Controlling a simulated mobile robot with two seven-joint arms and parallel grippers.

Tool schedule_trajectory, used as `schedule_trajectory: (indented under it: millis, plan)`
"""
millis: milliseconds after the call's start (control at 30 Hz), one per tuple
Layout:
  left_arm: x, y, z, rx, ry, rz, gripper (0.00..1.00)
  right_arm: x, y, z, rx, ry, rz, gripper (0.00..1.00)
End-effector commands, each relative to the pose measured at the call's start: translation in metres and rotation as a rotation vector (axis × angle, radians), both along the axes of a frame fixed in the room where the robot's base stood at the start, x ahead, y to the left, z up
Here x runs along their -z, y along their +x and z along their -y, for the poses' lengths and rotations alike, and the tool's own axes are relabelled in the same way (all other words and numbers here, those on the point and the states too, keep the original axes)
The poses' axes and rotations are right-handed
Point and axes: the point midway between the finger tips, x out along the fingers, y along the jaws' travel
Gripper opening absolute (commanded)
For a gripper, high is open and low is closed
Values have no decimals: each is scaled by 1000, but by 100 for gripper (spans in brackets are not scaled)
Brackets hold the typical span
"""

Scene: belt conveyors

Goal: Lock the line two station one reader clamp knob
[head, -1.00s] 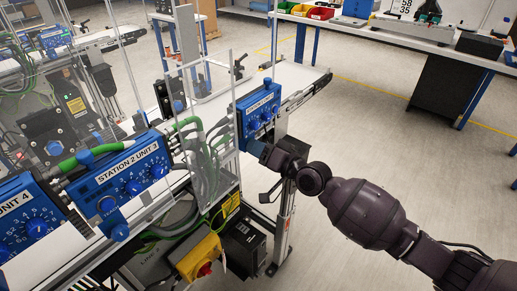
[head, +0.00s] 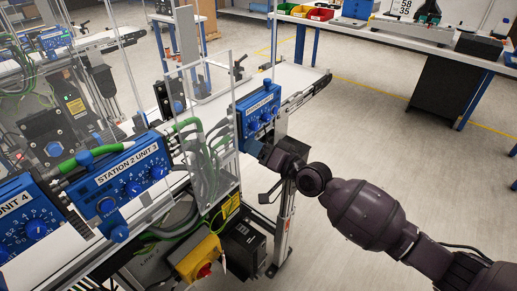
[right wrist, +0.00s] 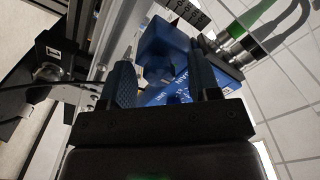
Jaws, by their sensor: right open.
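A blue reader unit (head: 257,107) with "STATION 2" lettering and small blue knobs hangs at the conveyor's side in the head view. My right gripper (head: 264,153) is just under its lower edge, reaching in from the right. The blue clamp part at that edge is mostly hidden by the gripper. In the right wrist view my right gripper (right wrist: 162,78) has its two dark fingers apart, with the blue housing (right wrist: 163,47) beyond and between them. I cannot tell whether the fingers touch the clamp knob. My left gripper is out of view.
The Station 2 Unit 3 box (head: 124,180) and the Unit 4 box (head: 30,219) sit to the left. A yellow box with a red switch (head: 197,259) is below.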

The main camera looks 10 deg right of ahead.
Motion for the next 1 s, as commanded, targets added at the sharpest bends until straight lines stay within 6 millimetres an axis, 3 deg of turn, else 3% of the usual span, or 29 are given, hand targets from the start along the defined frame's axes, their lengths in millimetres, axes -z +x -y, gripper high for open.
schedule_trajectory:
  millis: [167, 700, 1000]
  plan:
    - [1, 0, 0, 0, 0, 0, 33, 1, -7, 8, 1, -2, -2, 56]
    - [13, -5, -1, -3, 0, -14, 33, 2, -68, 69, 0, -2, 0, 56]
    - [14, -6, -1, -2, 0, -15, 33, 0, -77, 77, 0, 0, 0, 56]
